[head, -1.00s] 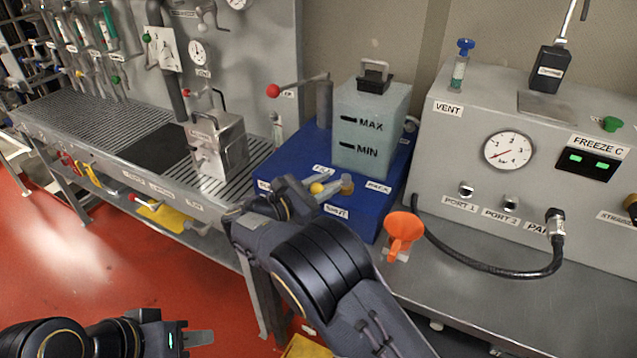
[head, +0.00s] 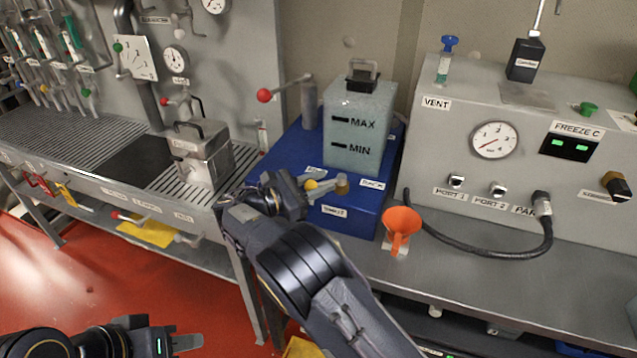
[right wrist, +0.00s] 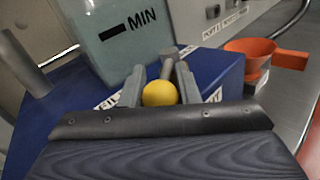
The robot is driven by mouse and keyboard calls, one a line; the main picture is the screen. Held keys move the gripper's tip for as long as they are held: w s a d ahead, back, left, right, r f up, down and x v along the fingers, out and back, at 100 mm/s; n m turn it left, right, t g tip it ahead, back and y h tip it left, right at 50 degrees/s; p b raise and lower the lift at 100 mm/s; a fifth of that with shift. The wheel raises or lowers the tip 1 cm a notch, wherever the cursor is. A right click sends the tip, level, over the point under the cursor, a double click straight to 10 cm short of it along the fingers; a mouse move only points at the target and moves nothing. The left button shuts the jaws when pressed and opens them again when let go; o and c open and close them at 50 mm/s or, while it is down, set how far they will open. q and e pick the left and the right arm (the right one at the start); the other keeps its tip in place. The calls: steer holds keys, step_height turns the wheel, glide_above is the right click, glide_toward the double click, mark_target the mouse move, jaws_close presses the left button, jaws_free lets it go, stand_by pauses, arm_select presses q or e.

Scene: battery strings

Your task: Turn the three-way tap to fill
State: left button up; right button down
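The three-way tap (head: 342,184) is a small brass-coloured fitting on top of the blue base, with a yellow ball (head: 312,186) on its handle. In the head view the ball lies left of the fitting. My right gripper (right wrist: 160,84) has one finger on each side of the yellow ball (right wrist: 159,93), with little or no gap; it appears shut on the handle. Partly covered labels lie around the tap, PACK (head: 372,183) to its right. My left gripper (head: 188,343) is low at the left, far from the tap, empty and seen edge-on.
A translucent tank (head: 352,150) marked MAX and MIN stands on the blue base (head: 350,222) behind the tap. An orange funnel (head: 401,222) is to the right. A steel canister (head: 203,155) and a red-knobbed lever (head: 265,96) are to the left.

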steer(key=c, duration=1.1)
jaws_free()
steer(key=b+v, duration=0.1)
steer(key=v, duration=0.7)
steer(key=shift+w+r, duration=0.1)
